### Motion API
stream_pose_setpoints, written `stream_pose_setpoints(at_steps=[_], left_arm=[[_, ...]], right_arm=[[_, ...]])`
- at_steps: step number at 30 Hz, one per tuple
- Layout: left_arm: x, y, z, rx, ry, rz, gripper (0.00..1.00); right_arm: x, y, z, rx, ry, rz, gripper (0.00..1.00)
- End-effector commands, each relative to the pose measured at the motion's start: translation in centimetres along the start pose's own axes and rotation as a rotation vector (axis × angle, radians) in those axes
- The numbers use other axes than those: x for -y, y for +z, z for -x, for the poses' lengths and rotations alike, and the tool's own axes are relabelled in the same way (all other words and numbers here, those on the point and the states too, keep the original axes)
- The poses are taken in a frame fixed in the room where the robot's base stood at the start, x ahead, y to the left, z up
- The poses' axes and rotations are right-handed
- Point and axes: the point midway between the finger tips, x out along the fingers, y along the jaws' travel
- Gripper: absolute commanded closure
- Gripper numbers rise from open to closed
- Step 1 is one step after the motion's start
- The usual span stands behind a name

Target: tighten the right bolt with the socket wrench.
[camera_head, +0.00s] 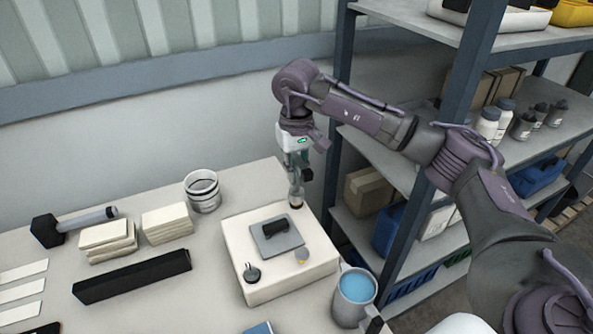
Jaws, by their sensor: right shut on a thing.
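A white block (237,276) stands on the table with a grey plate (291,240) and a small black part (275,226) on top. A dark round bolt-like piece (252,273) sits at the block's front left. My right gripper (298,170) is shut on a grey upright tool, apparently the socket wrench (295,188). Its lower end is at the block's back right corner; I cannot tell whether it touches. My left gripper is not in view.
A mug with blue contents (356,285) stands close to the block's right front. A tin (203,191), pale stacks (107,241), a black bar (133,275) and a hammer (47,231) lie to the left. A shelf rack (462,90) stands at the right.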

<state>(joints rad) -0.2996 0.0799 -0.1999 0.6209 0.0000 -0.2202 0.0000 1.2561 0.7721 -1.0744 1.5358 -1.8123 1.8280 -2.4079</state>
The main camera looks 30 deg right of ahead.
Motion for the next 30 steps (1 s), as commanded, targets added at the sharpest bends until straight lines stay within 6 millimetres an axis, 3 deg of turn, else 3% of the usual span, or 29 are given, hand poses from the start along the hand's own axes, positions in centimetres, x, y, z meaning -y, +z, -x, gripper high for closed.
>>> stream_pose_setpoints(at_steps=[30], left_arm=[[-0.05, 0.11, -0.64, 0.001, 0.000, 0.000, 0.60]], right_arm=[[-0.02, -0.02, -0.42, -0.001, 0.000, 0.000, 1.00]])
